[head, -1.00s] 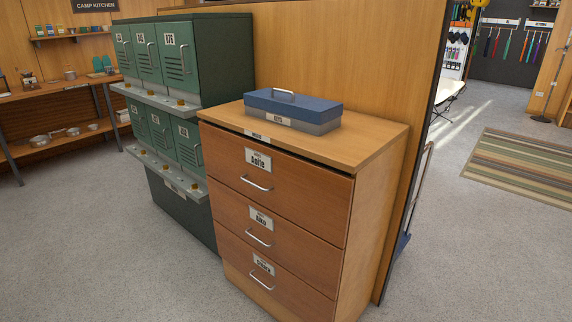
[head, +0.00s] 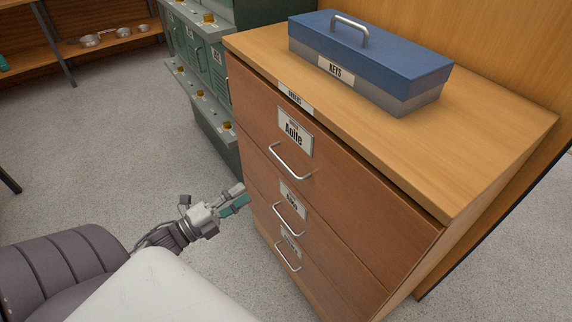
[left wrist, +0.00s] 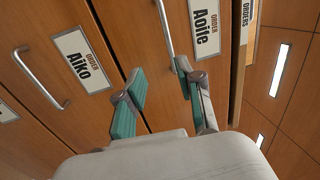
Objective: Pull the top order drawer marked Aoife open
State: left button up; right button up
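The wooden cabinet has a top drawer (head: 340,165) labelled Aoife with a silver bar handle (head: 291,161). The drawer front looks flush with the ones below it. My left gripper (head: 240,199) is to the left of the cabinet front in the head view, apart from it there. In the left wrist view the left gripper's teal fingers (left wrist: 160,72) are spread, with nothing between their pads. The Aoife handle (left wrist: 167,32) lies ahead, its lower end close to the right fingertip; I cannot tell if they touch. My right gripper is not in view.
Two lower drawers have their own handles, one labelled Aiko (left wrist: 80,62). A blue KEYS box (head: 370,62) sits on the cabinet top. Green lockers (head: 205,70) stand beyond the cabinet. The floor left of the cabinet is clear.

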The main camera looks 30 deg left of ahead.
aim_at(285, 163)
pick_arm(q)
jog(key=shift+m+h, duration=0.3)
jog(key=shift+m, duration=0.1)
jog(key=x, duration=0.4)
jog(key=r+p+x, duration=0.1)
jog(key=x, duration=0.9)
jog(key=shift+s+d+r+p, duration=0.15)
jog(key=shift+r+p, duration=0.1)
jog(key=shift+p, duration=0.05)
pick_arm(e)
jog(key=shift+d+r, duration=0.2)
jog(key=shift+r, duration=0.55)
pick_arm(q)
jog(key=shift+c, duration=0.4)
grip_shut()
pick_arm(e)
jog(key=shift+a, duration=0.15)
